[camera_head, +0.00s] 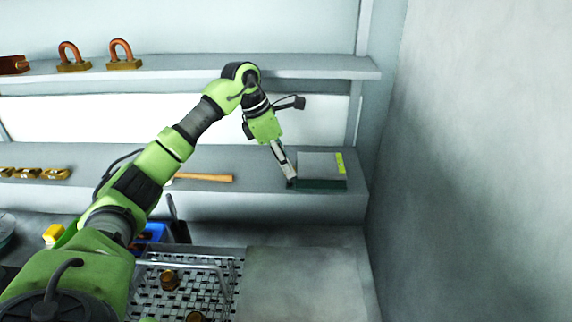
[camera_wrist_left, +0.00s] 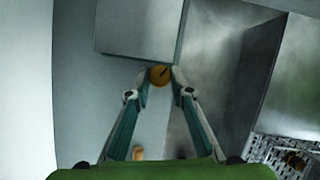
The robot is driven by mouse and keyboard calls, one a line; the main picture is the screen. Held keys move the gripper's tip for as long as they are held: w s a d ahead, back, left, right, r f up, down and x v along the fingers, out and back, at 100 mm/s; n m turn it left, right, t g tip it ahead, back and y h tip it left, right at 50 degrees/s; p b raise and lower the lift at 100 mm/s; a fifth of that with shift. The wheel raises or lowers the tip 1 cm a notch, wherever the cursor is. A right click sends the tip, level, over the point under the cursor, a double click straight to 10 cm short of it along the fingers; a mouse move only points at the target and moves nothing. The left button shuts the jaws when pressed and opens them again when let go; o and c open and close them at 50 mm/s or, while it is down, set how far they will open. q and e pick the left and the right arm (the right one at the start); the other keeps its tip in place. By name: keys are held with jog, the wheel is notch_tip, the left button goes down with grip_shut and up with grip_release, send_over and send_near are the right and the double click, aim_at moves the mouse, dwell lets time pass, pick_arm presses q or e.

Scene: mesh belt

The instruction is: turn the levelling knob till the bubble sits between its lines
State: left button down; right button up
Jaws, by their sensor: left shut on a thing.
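The levelling unit is a flat grey plate (camera_head: 320,162) on a dark green base, at the right end of the lower shelf. A yellow-green strip (camera_head: 340,163), perhaps the bubble vial, lies along its right side; bubble and lines are too small to make out. In the left wrist view the round yellow-orange knob (camera_wrist_left: 160,76) with a dark mark sits at the plate's edge. My left gripper (camera_head: 290,183) reaches down to the unit's left front corner; its fingertips (camera_wrist_left: 160,70) are shut on the knob from both sides. The knob is hidden in the head view.
A wooden handle (camera_head: 204,178) lies on the lower shelf (camera_head: 250,157) left of the unit. Padlock-like orange shackles (camera_head: 121,52) stand on the upper shelf. A mesh belt (camera_head: 205,265) with brown nuts lies below. A grey wall (camera_head: 480,150) closes the right side.

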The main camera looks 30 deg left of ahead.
pick_arm(q)
jog(key=shift+d+n+t+y+b, duration=0.15)
jog(key=shift+n+t+y, duration=0.2)
jog(key=shift+n, duration=0.9)
jog(key=shift+n+t+y+b, duration=0.2)
jog(key=shift+n+y, duration=0.25)
jog(key=shift+n, duration=0.8)
jog(key=c, duration=1.8)
grip_release()
jog(key=v, duration=1.2)
